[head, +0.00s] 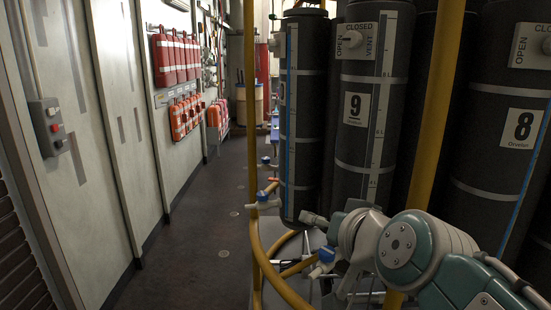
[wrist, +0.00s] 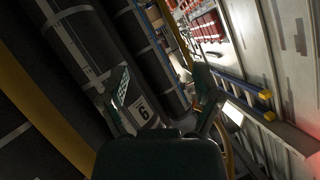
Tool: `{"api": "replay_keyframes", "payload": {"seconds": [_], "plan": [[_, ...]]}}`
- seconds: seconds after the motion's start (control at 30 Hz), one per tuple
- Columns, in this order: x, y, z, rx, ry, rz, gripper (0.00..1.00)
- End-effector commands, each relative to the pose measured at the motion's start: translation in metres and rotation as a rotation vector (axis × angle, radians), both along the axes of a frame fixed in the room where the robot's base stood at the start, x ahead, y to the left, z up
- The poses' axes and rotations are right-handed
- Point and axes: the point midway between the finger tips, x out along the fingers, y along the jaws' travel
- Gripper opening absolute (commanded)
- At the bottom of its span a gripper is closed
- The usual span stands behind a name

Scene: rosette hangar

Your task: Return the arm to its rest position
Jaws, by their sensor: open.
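My arm (head: 410,245) reaches in from the lower right of the head view, bent, in teal and pale grey links, low in front of the dark cylinders. My gripper (wrist: 160,85) shows in the wrist view with its two fingers spread apart and nothing held between them. Behind the fingers a dark cylinder with a white label reading 6 (wrist: 143,111) appears tilted in the picture. In the head view I cannot make out the fingertips clearly.
Tall dark cylinders numbered 9 (head: 356,108) and 8 (head: 519,128) stand close on the right. A yellow post (head: 437,120) and curved yellow rail (head: 272,272) are near my arm. A blue-handled valve (head: 263,197) sits by the rail. The aisle floor (head: 205,235) is clear.

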Motion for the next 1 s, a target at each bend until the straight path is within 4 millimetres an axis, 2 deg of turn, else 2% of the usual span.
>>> {"api": "replay_keyframes", "payload": {"seconds": [0.1, 0.3, 0.4, 0.5, 0.67, 1.0], "plan": [[-0.025, -0.013, -0.044, -0.109, 0.121, 0.017, 0.82], [-0.072, -0.040, -0.114, -0.280, 0.335, 0.033, 0.82], [-0.096, -0.055, -0.143, -0.357, 0.439, 0.032, 0.82], [-0.116, -0.067, -0.164, -0.416, 0.520, 0.028, 0.82], [-0.132, -0.077, -0.180, -0.461, 0.586, 0.024, 0.82], [-0.132, -0.077, -0.180, -0.463, 0.589, 0.024, 0.82]]}}
